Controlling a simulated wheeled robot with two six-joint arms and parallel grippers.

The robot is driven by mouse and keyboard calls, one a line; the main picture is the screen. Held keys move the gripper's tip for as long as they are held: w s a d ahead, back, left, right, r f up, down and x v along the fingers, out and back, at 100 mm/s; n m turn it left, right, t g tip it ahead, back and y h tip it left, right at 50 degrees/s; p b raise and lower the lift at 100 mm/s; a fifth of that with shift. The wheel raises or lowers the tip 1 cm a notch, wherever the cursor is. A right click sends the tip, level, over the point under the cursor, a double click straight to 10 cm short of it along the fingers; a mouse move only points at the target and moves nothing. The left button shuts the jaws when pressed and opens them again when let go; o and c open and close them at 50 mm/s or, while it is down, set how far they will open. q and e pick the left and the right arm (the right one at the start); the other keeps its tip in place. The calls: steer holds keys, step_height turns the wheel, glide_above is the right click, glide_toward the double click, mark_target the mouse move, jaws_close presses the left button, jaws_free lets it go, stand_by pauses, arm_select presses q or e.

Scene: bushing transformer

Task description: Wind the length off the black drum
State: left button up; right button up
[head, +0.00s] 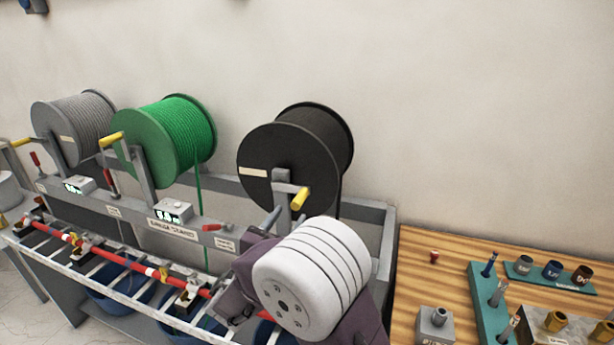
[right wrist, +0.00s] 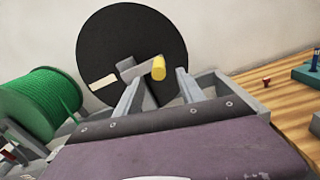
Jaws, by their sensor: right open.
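The black drum (head: 268,160) sits on the rack at the right end, with a pale label on its face. It fills the upper middle of the right wrist view (right wrist: 115,45). Its crank has a yellow handle (head: 300,199), which also shows in the right wrist view (right wrist: 159,68). A dark length hangs behind the drum's right side, partly hidden. My right gripper (head: 284,216) is open just below the handle. In the right wrist view its fingertips (right wrist: 156,82) stand either side of the handle, without visible contact; how deep the handle sits between them I cannot tell. My left gripper is not in view.
A green drum (head: 178,140) and a grey drum (head: 78,128) stand to the left, each with a crank. A slatted rail with a red rod (head: 122,262) runs in front, above blue bins (head: 110,298). A wooden table (head: 428,278) with fittings is at right.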

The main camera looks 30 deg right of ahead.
mark_target(299, 200)
steer(key=shift+w+f, duration=0.1)
steer(key=shift+w+d, duration=0.1)
steer(key=shift+w, duration=0.15)
steer(key=p+x, duration=0.3)
steer(key=x, duration=0.4)
steer(key=shift+w+d, duration=0.15)
steer(key=shift+d, duration=0.25)
steer(key=shift+w+d, duration=0.2)
steer(key=shift+w, duration=0.15)
steer(key=shift+s, duration=0.1)
jaws_close()
